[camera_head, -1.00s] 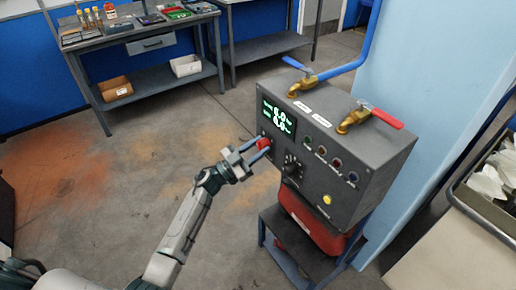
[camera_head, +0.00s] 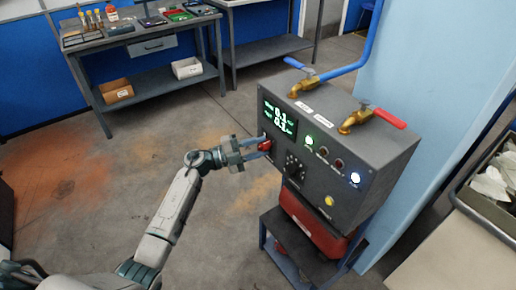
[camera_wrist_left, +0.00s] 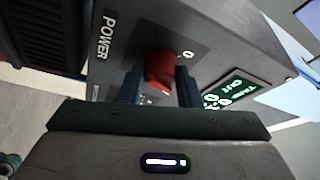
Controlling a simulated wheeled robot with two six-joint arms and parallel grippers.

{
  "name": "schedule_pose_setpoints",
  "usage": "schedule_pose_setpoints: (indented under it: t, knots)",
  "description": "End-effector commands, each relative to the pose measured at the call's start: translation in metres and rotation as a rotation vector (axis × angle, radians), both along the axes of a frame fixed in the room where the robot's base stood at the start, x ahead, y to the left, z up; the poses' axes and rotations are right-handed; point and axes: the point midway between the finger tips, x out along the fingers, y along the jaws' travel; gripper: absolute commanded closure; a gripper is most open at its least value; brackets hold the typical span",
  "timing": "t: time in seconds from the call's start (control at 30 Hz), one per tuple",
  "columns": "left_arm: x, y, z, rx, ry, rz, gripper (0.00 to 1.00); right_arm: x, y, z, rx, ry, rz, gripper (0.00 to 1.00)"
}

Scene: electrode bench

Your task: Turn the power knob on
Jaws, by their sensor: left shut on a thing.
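The red power knob (camera_head: 265,145) is on the left part of the front panel of the grey control box (camera_head: 335,185). In the left wrist view the knob (camera_wrist_left: 159,72) sits between my two fingers, beside the label "POWER". My left gripper (camera_head: 262,147) is shut on the knob. The display (camera_head: 279,118) is lit with green digits. A green lamp (camera_head: 309,141) and a white-blue lamp (camera_head: 355,178) on the panel glow. My right gripper is in neither view.
A black dial (camera_head: 293,167) and a yellow button (camera_head: 329,200) are on the panel. Brass taps with a blue handle (camera_head: 298,65) and a red handle (camera_head: 388,118) stand on top. A red tank (camera_head: 310,225) is below. The floor left of the box is clear.

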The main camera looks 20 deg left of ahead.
Motion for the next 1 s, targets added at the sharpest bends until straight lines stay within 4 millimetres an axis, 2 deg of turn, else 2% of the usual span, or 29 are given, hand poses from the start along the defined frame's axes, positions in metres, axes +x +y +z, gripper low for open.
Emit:
schedule_pose_setpoints:
  t: [0.5,1.0]
  knots:
    - [-0.0001,0.0005,0.0011,0.261,-0.201,-0.001,0.92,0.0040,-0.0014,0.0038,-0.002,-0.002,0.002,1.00]
    - [-0.0002,0.0004,0.0010,0.306,-0.236,-0.001,0.92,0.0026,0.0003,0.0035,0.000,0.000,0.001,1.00]
